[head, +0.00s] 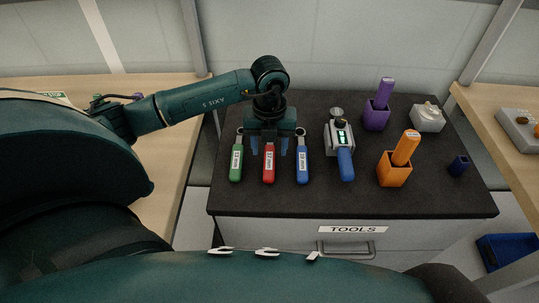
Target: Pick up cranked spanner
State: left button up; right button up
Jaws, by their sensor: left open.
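Three spanners with coloured, labelled handles lie side by side on the black mat of the tool cabinet: green (236,163), red (269,165) and blue (302,164). Their heads point away from me. I cannot tell from their shapes which one is cranked. My left gripper (270,150) is open and points down over the row, with its fingers on either side of the red spanner's upper part. The gripper hides the red spanner's head. I cannot tell whether the fingers touch anything. My right gripper is not in view.
Purple (376,117) and orange (393,171) holders, a whitish block (427,118) and a small navy cup (459,166) stand further right. The mat's front strip (300,202) is clear.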

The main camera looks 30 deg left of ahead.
aim_at(270, 152)
pick_arm(q)
jog(key=shift+f, duration=1.3)
jog(key=shift+c, duration=0.4)
grip_shut()
